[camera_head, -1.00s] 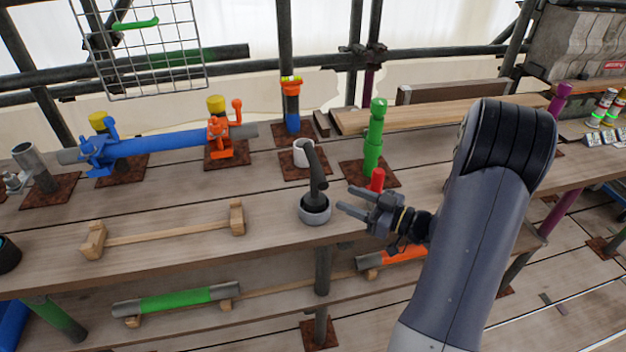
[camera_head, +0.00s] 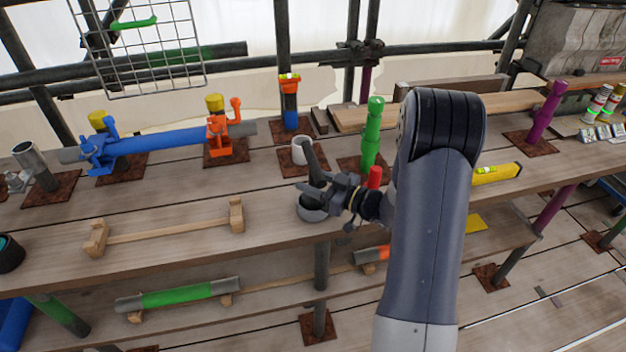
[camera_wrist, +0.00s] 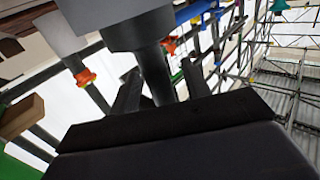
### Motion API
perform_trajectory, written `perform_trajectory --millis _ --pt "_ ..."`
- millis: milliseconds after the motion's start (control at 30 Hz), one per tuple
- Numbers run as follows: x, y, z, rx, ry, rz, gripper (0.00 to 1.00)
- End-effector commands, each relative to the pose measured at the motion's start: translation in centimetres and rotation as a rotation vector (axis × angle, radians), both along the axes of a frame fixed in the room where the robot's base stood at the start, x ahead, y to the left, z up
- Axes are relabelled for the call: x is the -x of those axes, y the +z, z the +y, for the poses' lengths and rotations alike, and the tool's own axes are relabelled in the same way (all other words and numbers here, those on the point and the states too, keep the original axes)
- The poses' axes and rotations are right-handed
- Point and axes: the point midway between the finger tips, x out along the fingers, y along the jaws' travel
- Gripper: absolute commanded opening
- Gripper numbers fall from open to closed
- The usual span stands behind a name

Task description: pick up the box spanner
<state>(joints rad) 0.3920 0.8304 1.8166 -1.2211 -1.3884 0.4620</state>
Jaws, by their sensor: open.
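In the wrist view the spanner's dark shaft (camera_wrist: 155,72) lies between my two spread fingers, with a gap on either side.
A red cylinder (camera_head: 375,177) and a green post (camera_head: 371,135) stand close to my wrist. A wooden rack (camera_head: 165,232) lies to the left. A yellow level (camera_head: 497,174) lies to the right.

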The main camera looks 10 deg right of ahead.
Motion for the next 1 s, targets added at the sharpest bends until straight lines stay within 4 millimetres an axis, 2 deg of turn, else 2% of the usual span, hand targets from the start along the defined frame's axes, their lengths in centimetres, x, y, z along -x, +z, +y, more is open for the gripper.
perform_trajectory --millis 167,700,1000 --pt "0.01 -0.03 -0.04 0.0 -0.001 0.0 0.43" --pt "0.02 -0.02 -0.06 0.0 -0.001 0.0 0.0" --pt "0.0 0.07 -0.07 -0.001 -0.001 -0.002 0.0"
